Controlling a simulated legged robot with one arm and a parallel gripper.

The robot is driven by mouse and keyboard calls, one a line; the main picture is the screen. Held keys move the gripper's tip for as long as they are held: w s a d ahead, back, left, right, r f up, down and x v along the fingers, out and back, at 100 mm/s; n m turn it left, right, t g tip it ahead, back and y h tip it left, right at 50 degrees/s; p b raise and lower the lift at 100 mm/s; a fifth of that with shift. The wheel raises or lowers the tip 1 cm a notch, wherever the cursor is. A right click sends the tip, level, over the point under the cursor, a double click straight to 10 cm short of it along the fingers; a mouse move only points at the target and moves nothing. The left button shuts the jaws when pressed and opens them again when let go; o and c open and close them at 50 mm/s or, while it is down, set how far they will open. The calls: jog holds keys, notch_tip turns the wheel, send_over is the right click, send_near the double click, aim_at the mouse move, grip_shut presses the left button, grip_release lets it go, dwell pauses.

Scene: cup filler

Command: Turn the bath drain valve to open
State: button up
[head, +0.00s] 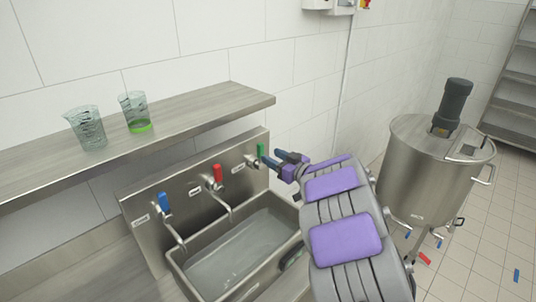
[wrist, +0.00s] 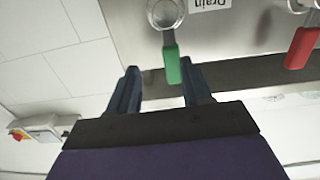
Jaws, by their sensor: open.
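The drain valve has a green handle (head: 261,151) at the right end of the steel panel (head: 150,203) behind the sink. In the wrist view the green handle (wrist: 171,62) hangs from a round metal fitting beside a "Drain" label (wrist: 210,4). My gripper (head: 271,158) is open right at the handle. In the wrist view my gripper (wrist: 158,78) has its two dark fingers apart, with the handle's end between them, closer to the right finger. I cannot tell whether that finger touches it.
A red-handled valve (head: 217,173) and a blue-handled valve (head: 164,201) are on the same panel. The sink basin (head: 190,272) lies below. Two beakers, one clear (head: 86,128) and one with green liquid (head: 135,112), stand on the shelf (head: 190,118) above. A steel tank (head: 425,180) stands right.

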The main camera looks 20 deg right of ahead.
jog(key=d+p+v, duration=0.1)
jog(key=p+v, duration=0.3)
jog(key=v, duration=1.1)
jog(key=shift+f, duration=0.2)
dwell(0.7)
jog(key=shift+d, duration=0.15)
jog(key=shift+p, duration=0.65)
jog(key=p+v, duration=0.1)
jog(key=v, duration=1.6)
jog(key=shift+s, duration=0.15)
jog(key=shift+f, duration=0.1)
